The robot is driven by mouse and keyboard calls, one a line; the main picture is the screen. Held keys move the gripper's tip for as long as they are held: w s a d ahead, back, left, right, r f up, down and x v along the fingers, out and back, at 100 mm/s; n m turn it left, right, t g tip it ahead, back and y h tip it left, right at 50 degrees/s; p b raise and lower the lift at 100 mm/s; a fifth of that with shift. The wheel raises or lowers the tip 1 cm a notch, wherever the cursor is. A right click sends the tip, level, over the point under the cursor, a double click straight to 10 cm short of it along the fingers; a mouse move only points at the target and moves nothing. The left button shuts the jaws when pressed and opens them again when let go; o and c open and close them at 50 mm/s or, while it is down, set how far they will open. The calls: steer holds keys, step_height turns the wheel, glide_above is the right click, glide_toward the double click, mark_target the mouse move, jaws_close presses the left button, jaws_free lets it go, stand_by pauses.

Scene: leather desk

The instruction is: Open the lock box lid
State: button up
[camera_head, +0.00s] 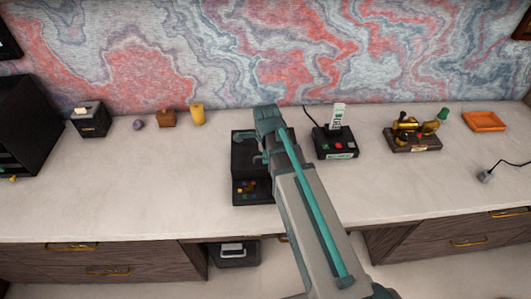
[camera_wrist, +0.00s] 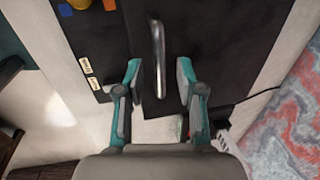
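The lock box (camera_head: 241,178) is a black box on the desk, near the middle of the head view. Its front panel shows small coloured buttons. My arm and gripper (camera_head: 258,159) cover its right side there. In the wrist view, the dark lid surface (camera_wrist: 222,45) fills the middle. A slim metal handle (camera_wrist: 157,50) stands on it. My gripper (camera_wrist: 159,75) is open, with one finger on each side of the handle's near end. Gaps show between the fingers and the handle. The lid looks shut; its hinge cannot be made out.
Right of the box stand a black button device (camera_head: 335,149), a brass instrument (camera_head: 412,136) and an orange tray (camera_head: 484,121). The desk front (camera_head: 130,205) is clear.

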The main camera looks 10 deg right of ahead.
steer(key=shift+c, duration=0.3)
jaws_close()
